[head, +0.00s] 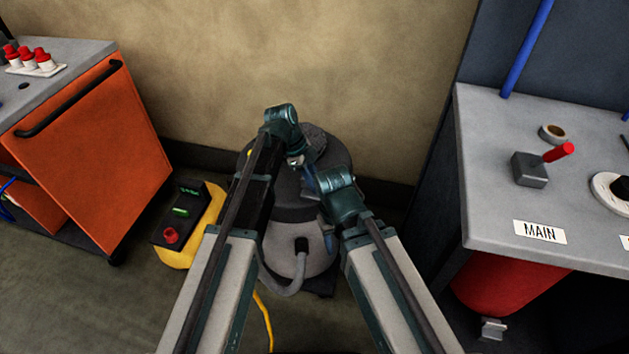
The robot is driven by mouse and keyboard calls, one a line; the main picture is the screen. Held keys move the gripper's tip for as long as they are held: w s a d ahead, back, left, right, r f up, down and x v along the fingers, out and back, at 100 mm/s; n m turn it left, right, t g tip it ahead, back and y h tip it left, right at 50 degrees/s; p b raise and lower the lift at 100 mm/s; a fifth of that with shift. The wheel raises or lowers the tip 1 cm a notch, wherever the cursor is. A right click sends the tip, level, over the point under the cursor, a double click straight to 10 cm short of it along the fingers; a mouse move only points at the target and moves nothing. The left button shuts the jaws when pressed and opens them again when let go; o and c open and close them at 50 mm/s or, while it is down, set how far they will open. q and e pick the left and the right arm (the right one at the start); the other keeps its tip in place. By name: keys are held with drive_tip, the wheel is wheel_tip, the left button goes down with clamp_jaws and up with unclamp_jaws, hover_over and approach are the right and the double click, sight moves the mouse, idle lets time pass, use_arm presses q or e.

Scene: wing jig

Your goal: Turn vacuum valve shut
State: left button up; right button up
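A valve with a grey block (530,169) and a red-tipped lever (559,152) sits on the grey bench top at the right, above a label reading MAIN (540,232). The lever leans to the right and up in the picture. Whether it is the vacuum valve I cannot tell from the label. My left gripper (296,161) and my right gripper (309,182) are close together in the middle, over a dark round machine, well left of the valve and apart from it. Their fingers are small and partly hidden, so their opening does not show.
The grey bench (490,150) carries a tape roll (553,133) and a round white fitting. A red tank (510,288) is under it. A round machine (330,147) with a grey hose stands below my arms. A yellow box (183,211) and orange cabinet (95,160) stand left.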

use_arm(q)
drive_tip(key=shift+o, duration=1.3)
drive_tip(key=p+v, duration=1.2)
drive_tip(key=v, duration=0.1)
drive_tip(key=shift+a+r+p, duration=0.2)
drive_tip(key=shift+r+p, duration=0.15)
drive_tip(key=shift+p, duration=0.05)
drive_tip(key=s+r+n+y+p, duration=0.2)
drive_tip(key=s+n, duration=0.6)
drive_tip(key=s, duration=0.2)
drive_tip(key=s+r+n+t+y+p, duration=0.1)
drive_tip(key=s+n+y+p, duration=0.2)
drive_tip(key=s+n, duration=0.6)
drive_tip(key=shift+s+a+r, duration=0.35)
drive_tip(key=shift+s+r, duration=0.05)
drive_tip(key=shift+s, duration=0.35)
